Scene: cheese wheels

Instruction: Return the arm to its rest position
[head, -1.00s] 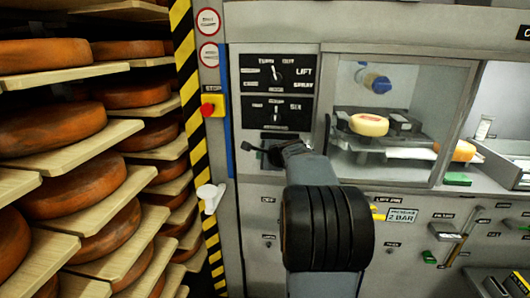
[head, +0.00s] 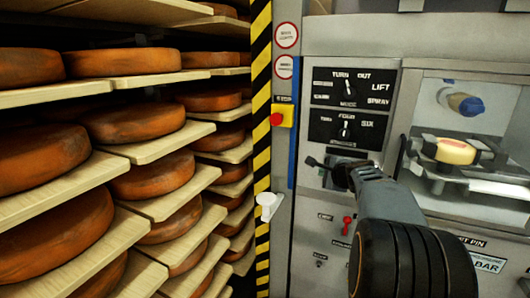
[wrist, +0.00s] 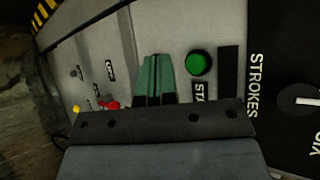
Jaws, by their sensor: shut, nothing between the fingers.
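My gripper (wrist: 155,60) shows in the wrist view as two teal fingers pressed together with nothing between them. It points at the grey machine panel, beside a green button (wrist: 198,64). In the head view my arm reaches up from the lower right, with its end in front of the panel below the two black dials (head: 347,127). The fingers are too small and dark there to make out. I cannot tell how far the fingertips are from the panel.
A rack of orange cheese wheels (head: 128,122) on wooden shelves fills the left. A pale cheese (head: 455,151) sits in the machine's window bay at right. A red switch (wrist: 110,104) is near the fingers.

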